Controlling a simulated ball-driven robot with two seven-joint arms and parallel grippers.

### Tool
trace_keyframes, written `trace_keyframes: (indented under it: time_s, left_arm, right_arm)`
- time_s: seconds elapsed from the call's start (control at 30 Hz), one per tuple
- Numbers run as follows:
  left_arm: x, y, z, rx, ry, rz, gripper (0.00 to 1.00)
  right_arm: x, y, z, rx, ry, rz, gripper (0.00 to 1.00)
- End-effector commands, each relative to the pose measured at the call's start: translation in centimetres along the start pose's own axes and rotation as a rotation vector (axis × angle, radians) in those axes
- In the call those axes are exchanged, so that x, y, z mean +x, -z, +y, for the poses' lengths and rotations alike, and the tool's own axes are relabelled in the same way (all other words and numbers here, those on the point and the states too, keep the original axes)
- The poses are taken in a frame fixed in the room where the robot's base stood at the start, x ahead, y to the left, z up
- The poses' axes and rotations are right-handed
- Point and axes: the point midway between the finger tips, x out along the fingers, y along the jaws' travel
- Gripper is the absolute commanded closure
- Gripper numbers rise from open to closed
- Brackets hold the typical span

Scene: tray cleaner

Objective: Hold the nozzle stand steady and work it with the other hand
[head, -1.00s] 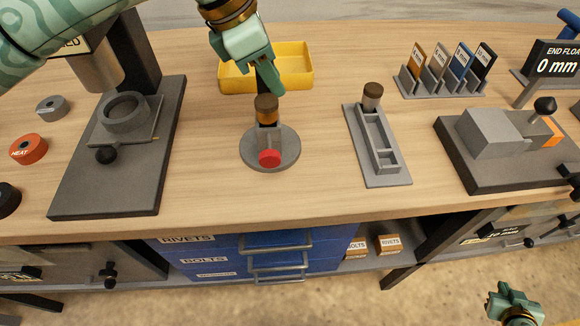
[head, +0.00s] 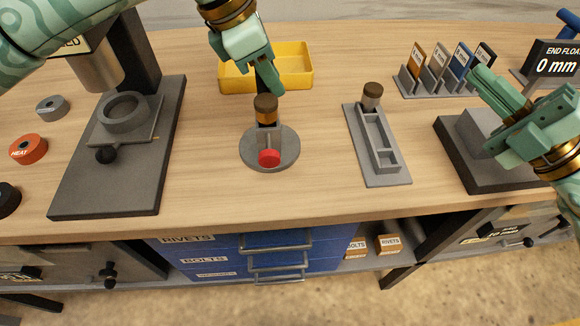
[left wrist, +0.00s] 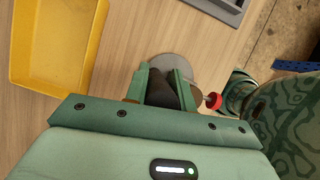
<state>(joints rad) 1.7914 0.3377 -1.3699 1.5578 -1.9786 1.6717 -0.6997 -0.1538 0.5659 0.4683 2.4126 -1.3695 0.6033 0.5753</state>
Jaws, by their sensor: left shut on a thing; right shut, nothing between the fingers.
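The nozzle stand (head: 258,155) has a round grey base, an upright post with a brown and amber top, and a red knob (head: 269,158) at its front. It stands upright on the bench. My left gripper (head: 268,88) is shut on the top of the stand from behind. In the left wrist view, my left gripper (left wrist: 163,88) has its two fingers on either side of a dark part, and the stand's grey base and red knob (left wrist: 213,101) show beyond. My right gripper (head: 482,88) is shut and empty, well right of the stand, over the grey block fixture.
A yellow bin (head: 296,74) lies behind the stand. A grey slotted holder (head: 388,181) with a brown-capped piece stands to its right. A press (head: 115,196) stands to its left. A card rack (head: 445,91) is at back right. Bench in front of the stand is clear.

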Motion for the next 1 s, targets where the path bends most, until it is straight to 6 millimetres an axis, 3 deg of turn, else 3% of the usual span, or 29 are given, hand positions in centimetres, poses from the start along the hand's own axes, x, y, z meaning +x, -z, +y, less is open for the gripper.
trace_keyframes:
  time_s: [0.03,0.13,0.2,0.33,0.5,0.83,1.0]
  left_arm:
    - [-0.1,0.0,0.0,0.000,-0.001,-0.001,1.00]
    - [-0.1,0.0,0.0,0.000,-0.001,-0.001,1.00]
    - [-0.1,0.0,0.0,0.000,-0.001,-0.001,1.00]
    - [-0.1,0.0,0.0,0.000,-0.001,-0.001,1.00]
    - [-0.1,-0.1,0.0,0.000,-0.001,-0.001,1.00]
    - [-0.1,-0.1,0.0,0.000,-0.001,-0.001,1.00]
    - [-0.1,-0.1,0.0,0.000,-0.001,-0.002,1.00]
  right_arm:
    - [0.6,2.6,-2.6,0.011,0.069,0.095,1.00]
    - [1.0,8.2,-7.1,0.018,0.184,0.298,1.00]
    - [0.6,11.6,-9.2,0.022,0.238,0.420,1.00]
    - [-0.4,15.9,-11.4,0.030,0.293,0.583,1.00]
    - [-1.1,17.9,-12.3,0.034,0.313,0.661,1.00]
    - [-1.0,18.0,-12.3,0.036,0.313,0.660,1.00]
    - [0.2,18.9,-12.7,0.036,0.310,0.660,1.00]
